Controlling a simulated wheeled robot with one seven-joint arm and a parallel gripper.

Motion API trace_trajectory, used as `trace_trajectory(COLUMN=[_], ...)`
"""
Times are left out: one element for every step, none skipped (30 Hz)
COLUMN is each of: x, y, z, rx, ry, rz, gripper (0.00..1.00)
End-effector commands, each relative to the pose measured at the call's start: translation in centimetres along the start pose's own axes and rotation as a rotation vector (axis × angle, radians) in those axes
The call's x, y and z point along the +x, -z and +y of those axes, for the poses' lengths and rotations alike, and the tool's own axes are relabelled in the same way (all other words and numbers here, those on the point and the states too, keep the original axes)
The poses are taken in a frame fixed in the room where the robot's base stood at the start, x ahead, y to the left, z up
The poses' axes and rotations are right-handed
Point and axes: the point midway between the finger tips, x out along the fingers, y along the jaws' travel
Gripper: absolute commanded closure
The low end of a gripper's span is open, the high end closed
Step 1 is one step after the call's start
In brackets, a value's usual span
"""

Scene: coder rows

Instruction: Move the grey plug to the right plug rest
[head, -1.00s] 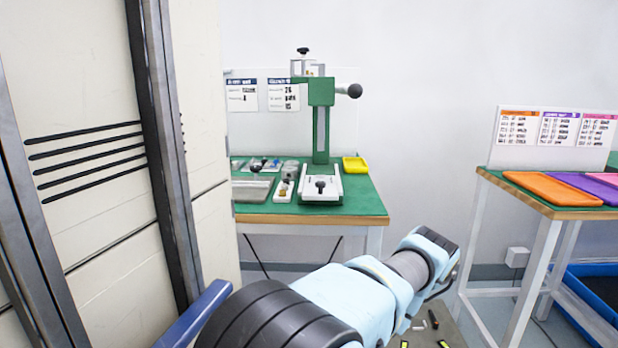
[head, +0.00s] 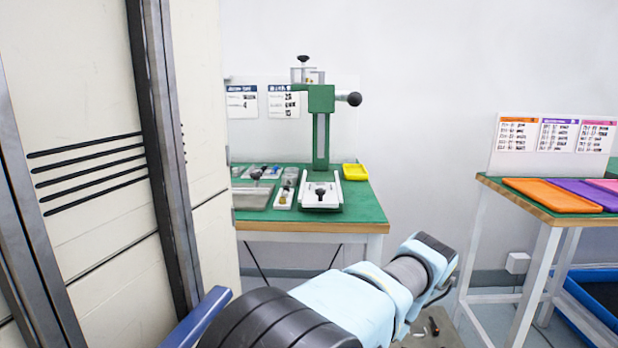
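I cannot make out the grey plug or the right plug rest for certain. Several small parts lie on the green-topped bench (head: 362,208) ahead, too small to tell apart. Among them are a narrow white holder (head: 283,199) with a brownish piece in it, and a grey plate (head: 250,200) with a black knob above it. My light-blue arm reaches from the bottom centre to the right, below the bench front. Its gripper does not show.
A green press (head: 321,130) with a white base (head: 320,198) stands on the bench, a yellow tray (head: 355,172) beside it. A cream cabinet (head: 85,110) blocks the left. A right table holds an orange tray (head: 553,194) and a purple one (head: 590,194). Floor shows between bench and table.

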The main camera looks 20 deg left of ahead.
Motion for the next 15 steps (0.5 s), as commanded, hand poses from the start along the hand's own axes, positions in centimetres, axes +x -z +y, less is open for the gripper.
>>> trace_trajectory(x=[0.01,0.04,0.07,0.09,0.10,0.13,0.16,0.19,0.24,0.27,0.31,0.34,0.33,0.33,0.34], y=[0.11,0.10,0.08,0.07,0.07,0.09,0.11,0.13,0.16,0.18,0.20,0.21,0.20,0.20,0.21], z=[0.00,0.00,0.01,0.01,0.01,0.01,0.01,0.01,0.01,0.02,0.02,0.02,0.02,0.02,0.02], rx=[0.000,0.000,0.000,0.000,0.000,0.000,0.000,0.000,0.000,0.000,0.000,0.000,0.000,0.000,0.000], ry=[0.000,0.000,0.000,0.000,0.000,0.000,0.000,0.000,0.000,0.000,0.000,0.000,0.000,0.000,0.000], rz=[0.000,0.000,0.000,0.000,0.000,0.000,0.000,0.000,0.000,0.000,0.001,0.000,0.000,0.000,0.001], gripper=[1.00,1.00,1.00,1.00,1.00,1.00,1.00,1.00,1.00,1.00,1.00,1.00,1.00,1.00,0.55])
